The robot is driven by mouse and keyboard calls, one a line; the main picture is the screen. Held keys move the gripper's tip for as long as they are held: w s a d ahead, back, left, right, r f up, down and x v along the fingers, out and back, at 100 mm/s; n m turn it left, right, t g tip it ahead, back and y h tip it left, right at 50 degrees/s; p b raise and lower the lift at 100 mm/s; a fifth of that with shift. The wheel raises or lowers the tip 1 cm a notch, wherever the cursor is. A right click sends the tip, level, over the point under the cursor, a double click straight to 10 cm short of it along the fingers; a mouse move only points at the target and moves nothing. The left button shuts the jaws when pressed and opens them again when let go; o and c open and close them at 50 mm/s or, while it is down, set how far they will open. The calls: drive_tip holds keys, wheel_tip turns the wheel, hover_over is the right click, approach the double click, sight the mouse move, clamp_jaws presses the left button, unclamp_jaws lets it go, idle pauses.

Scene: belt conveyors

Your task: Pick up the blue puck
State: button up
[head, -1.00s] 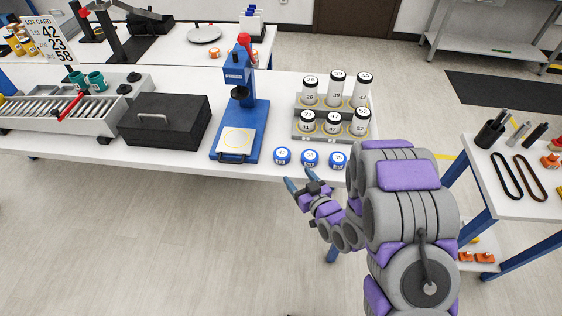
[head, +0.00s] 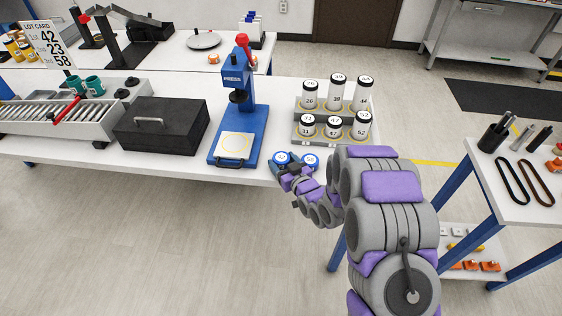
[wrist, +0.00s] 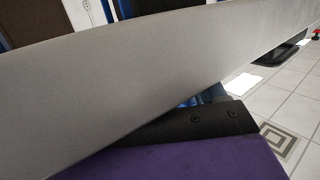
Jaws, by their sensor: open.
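Two blue pucks with white, numbered tops show at the front edge of the white table in the head view, a left one (head: 281,158) and a right one (head: 310,161). The third puck of the row is hidden behind my arm. My gripper (head: 288,169) is open at the table's front edge, right by the left puck and overlapping it in the picture. I cannot tell whether it touches the puck or has it between the fingers. The wrist view shows no puck; a large grey surface fills most of it.
A blue press (head: 240,110) with a red knob stands left of the pucks, beside a black case (head: 161,125). A grey stepped rack (head: 301,130) of numbered white canisters stands behind the pucks. A side table (head: 510,205) stands at right.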

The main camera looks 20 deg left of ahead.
sight(283, 160)
drive_tip(key=shift+c, duration=0.4)
drive_tip(key=c, duration=0.7)
drive_tip(key=shift+o, duration=0.2)
drive_tip(key=shift+r+p, duration=0.35)
drive_tip(key=shift+r, duration=0.3)
wheel_tip(283, 160, up, 3)
drive_tip(key=shift+f+p, duration=0.15)
drive_tip(key=shift+p, duration=0.3)
drive_tip(key=s+a+f+p+v, duration=0.1)
drive_tip(key=s+f+p+v, duration=0.1)
drive_tip(key=p+v, duration=1.1)
drive_tip(key=shift+s+d+r, duration=0.4)
drive_tip(key=shift+s+d, duration=0.25)
drive_tip(key=shift+s, duration=0.3)
